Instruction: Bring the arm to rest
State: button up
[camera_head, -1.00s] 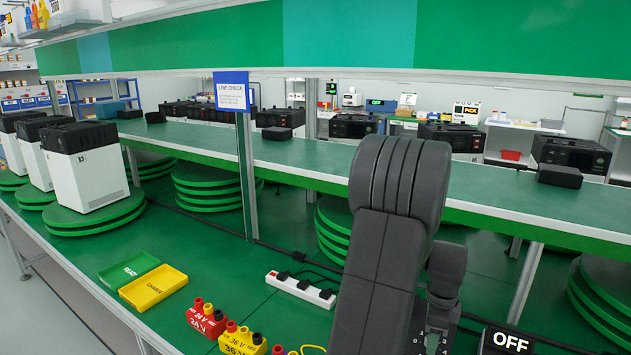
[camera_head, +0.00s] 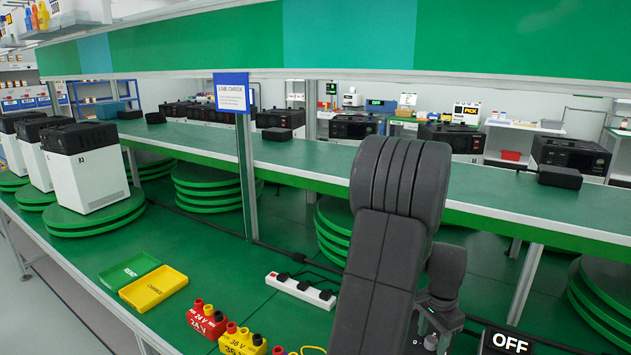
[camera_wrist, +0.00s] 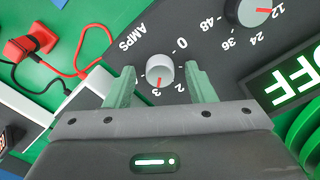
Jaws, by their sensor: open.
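In the wrist view my gripper (camera_wrist: 162,84) is open, with two pale green fingers. A light grey AMPS knob (camera_wrist: 160,70) appears between the fingers, with gaps on both sides and no visible contact. Its red mark points near the 3. Whether the fingertips are level with the knob or above it, I cannot tell.
A second knob (camera_wrist: 258,12) points near 12. The OFF display (camera_head: 510,343) is beside the arm. A red connector (camera_wrist: 28,50) with cables lies left in the wrist view. A power strip (camera_head: 300,290), red block (camera_head: 206,322) and yellow tray (camera_head: 153,288) lie on the green bench.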

jog(key=n, duration=0.3)
jog(key=shift+n, duration=0.4)
jog(key=shift+n+p, duration=0.3)
jog(key=shift+n, duration=1.7)
jog(key=shift+a+r, duration=0.1)
